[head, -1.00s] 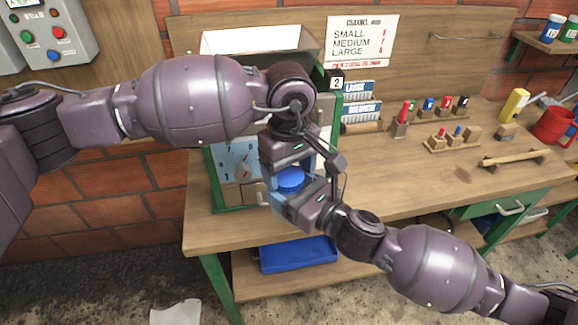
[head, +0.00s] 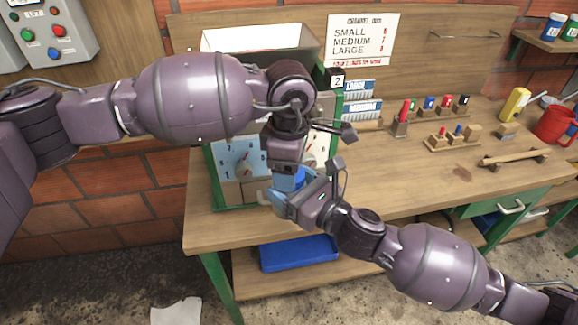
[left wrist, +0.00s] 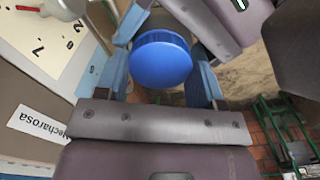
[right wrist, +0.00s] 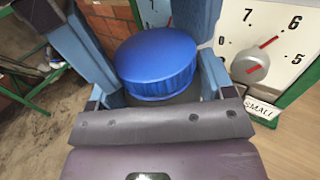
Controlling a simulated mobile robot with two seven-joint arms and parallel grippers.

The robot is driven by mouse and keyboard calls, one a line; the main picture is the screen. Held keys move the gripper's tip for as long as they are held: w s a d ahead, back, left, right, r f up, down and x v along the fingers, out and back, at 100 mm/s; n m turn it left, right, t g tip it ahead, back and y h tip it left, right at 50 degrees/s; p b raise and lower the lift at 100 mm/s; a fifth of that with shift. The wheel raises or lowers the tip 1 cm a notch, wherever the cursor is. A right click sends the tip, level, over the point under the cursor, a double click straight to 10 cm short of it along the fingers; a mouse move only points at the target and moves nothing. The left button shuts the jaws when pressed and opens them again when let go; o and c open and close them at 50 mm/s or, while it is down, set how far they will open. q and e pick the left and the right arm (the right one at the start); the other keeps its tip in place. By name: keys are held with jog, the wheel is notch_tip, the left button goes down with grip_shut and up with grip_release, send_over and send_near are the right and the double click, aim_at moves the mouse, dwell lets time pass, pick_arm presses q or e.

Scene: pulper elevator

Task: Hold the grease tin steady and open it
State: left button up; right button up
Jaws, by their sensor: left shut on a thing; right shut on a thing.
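The grease tin's round blue lid (head: 299,178) shows between my two grippers, in front of the dial cabinet. It is clear in the left wrist view (left wrist: 162,62) and the right wrist view (right wrist: 156,60). A dark strip of the tin's body (right wrist: 168,97) shows under it. My left gripper (head: 288,174) comes down from above, its fingers either side of the lid. My right gripper (head: 285,199) comes in from the lower right, its light-blue fingers around the tin below the lid. Both are shut. The exact finger contacts and most of the body are hidden.
The dial cabinet (head: 223,165) stands close behind the grippers on the wooden bench (head: 400,213). Small coloured pegs, a yellow bottle (head: 514,104) and a red mug (head: 556,125) stand to the right. A blue tray (head: 299,254) lies on the lower shelf. The bench's front middle is clear.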

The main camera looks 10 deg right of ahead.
pick_arm(q)
jog(key=shift+w+d+r+n, duration=0.1)
jog(key=shift+n, duration=0.6)
jog(key=o, duration=1)
